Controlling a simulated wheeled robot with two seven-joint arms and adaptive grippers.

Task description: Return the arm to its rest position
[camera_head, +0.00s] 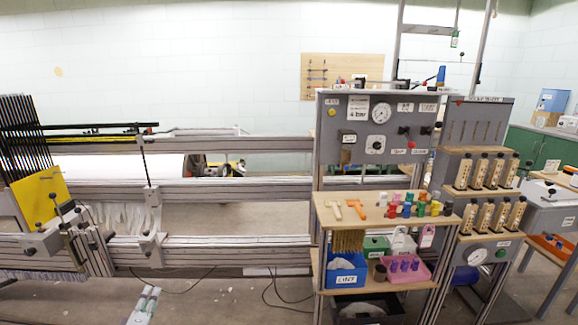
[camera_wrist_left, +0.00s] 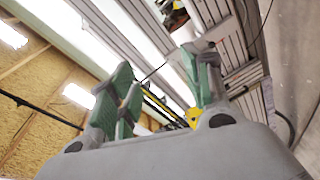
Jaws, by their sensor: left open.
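My left gripper (camera_head: 150,290) shows at the bottom of the head view, left of centre, in front of the loom frame's lower rail. In the left wrist view its green-padded fingers (camera_wrist_left: 162,75) stand apart with nothing between them. The gripper is open and empty and seems to touch nothing. That wrist view looks upward, past loom rails to the ceiling lights. Most of my left arm lies below the head view's edge. My right gripper is in neither view.
The loom's metal rails (camera_head: 235,190) run across the left half, with a yellow plate (camera_head: 39,198) at far left. A shelf unit (camera_head: 325,210) with tools, a blue bin (camera_head: 345,272) and a pink tray (camera_head: 418,274) stands at right. Cables lie on the floor.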

